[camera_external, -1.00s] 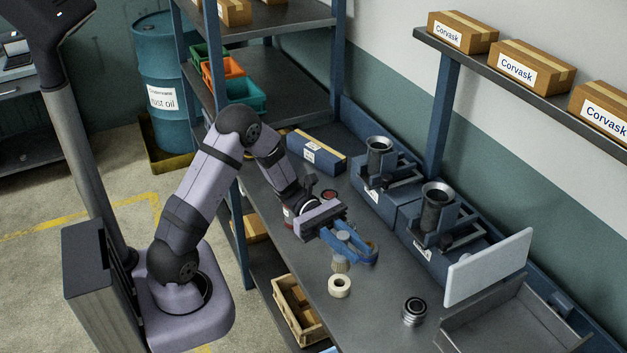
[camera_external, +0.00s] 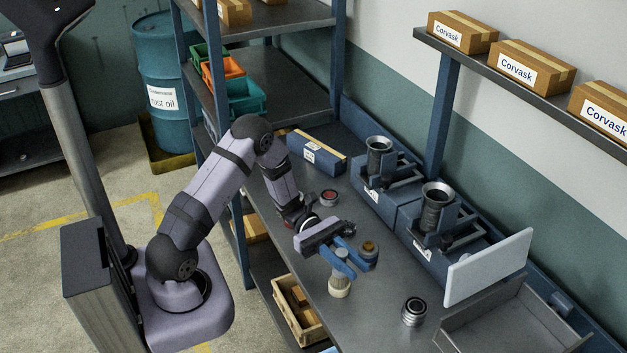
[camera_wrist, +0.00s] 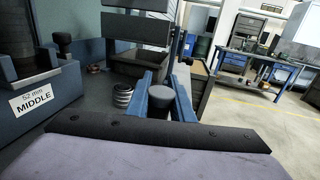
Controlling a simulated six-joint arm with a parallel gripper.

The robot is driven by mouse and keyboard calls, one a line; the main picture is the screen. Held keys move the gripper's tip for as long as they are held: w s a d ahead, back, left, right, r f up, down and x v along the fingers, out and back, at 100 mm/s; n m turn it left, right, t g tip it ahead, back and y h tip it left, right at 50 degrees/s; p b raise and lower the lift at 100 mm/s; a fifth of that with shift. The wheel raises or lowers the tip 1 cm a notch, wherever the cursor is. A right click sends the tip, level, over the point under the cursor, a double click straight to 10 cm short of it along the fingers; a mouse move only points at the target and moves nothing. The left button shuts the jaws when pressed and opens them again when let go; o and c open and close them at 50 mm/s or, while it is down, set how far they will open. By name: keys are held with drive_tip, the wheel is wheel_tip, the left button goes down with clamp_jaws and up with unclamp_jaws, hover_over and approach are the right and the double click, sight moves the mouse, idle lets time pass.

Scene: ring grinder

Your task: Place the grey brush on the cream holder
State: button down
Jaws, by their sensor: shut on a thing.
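My gripper (camera_external: 351,265) is low over the front part of the bench, its blue fingers pointing down and to the right. It is shut on the grey brush (camera_wrist: 161,94), whose round dark-grey end shows between the fingers in the wrist view. In the external view the cream holder (camera_external: 339,289), a small round piece on the bench, is directly below the fingers. The brush's lower end meets the holder's top there, but I cannot tell whether it is seated. The fingers hide much of the brush.
A brown-topped round piece (camera_external: 369,247) is close behind the fingers. A ribbed metal cylinder (camera_external: 414,312) stands to the right, near a grey tray (camera_external: 520,318). Two blue grinder stations (camera_external: 436,240) line the wall side. A red-topped round piece (camera_external: 329,197) lies behind the gripper.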

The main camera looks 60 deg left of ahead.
drive_tip(key=shift+f, duration=0.1)
drive_tip(key=c, duration=2)
unclamp_jaws()
drive_tip(key=shift+f, duration=0.1)
drive_tip(key=o, duration=0.4)
drive_tip(key=shift+o, duration=0.2)
drive_tip(key=shift+r, duration=0.25)
drive_tip(key=s+a+b, duration=0.2)
drive_tip(key=a+b, duration=0.2)
drive_tip(key=a, duration=0.7)
drive_tip(key=shift+s+a, duration=0.2)
drive_tip(key=shift+a, duration=0.2)
